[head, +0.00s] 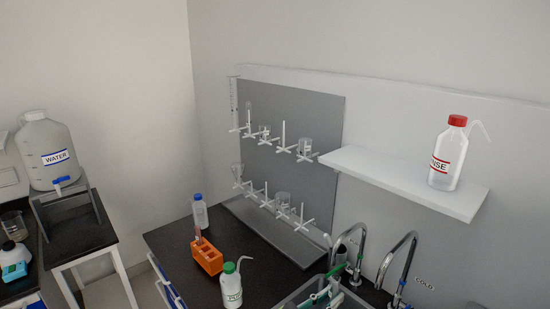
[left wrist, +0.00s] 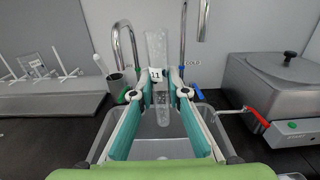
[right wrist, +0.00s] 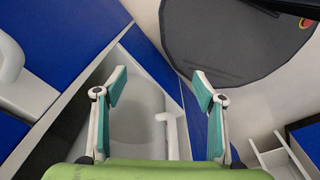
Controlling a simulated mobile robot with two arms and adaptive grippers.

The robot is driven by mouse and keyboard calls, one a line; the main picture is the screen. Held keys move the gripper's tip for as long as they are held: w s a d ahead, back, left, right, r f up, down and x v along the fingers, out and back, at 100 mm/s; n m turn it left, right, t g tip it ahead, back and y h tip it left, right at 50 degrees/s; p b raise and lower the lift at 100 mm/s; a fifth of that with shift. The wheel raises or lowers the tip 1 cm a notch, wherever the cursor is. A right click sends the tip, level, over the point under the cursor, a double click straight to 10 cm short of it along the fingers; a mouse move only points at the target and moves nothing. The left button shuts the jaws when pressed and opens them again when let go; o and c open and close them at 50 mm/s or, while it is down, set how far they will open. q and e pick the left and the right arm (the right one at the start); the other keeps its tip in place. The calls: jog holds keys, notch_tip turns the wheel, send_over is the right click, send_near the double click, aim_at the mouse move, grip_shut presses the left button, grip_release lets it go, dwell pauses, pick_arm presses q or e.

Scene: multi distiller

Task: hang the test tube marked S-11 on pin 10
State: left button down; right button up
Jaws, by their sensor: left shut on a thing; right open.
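My left gripper (head: 322,293) is low in the head view, over the sink. In the left wrist view its fingers (left wrist: 159,76) are shut on a clear test tube (left wrist: 161,108) with a white label on which "11" can be read. The tube stands roughly upright between the fingertips. The drying board (head: 318,108) on the wall has two rows of white pins (head: 283,138), several bearing glassware; the pin numbers are too small to read. Some pins also show at the left wrist view's left edge (left wrist: 30,66). My right gripper (right wrist: 160,88) is open and empty.
Two tall taps (head: 400,256) stand behind the sink (head: 286,301). A green-capped bottle (head: 232,287), an orange rack (head: 207,257) and a blue-capped bottle (head: 200,212) stand on the black bench. A shelf (head: 390,175) with a rinse bottle (head: 447,155) juts out right of the board.

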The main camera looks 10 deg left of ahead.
pick_arm(q)
jog(key=n, duration=0.3)
jog(key=shift+r+n+p, duration=0.1)
jog(key=shift+n+p, duration=0.2)
jog(key=shift+p, duration=0.05)
jog(key=n+p, duration=0.1)
jog(key=n, duration=0.9)
jog(key=shift+n, duration=0.3)
jog(key=n, duration=0.3)
jog(key=shift+n, duration=0.3)
jog(key=n, duration=0.8)
jog(key=shift+n, duration=0.4)
jog(key=n, duration=0.9)
jog(key=shift+s, duration=0.1)
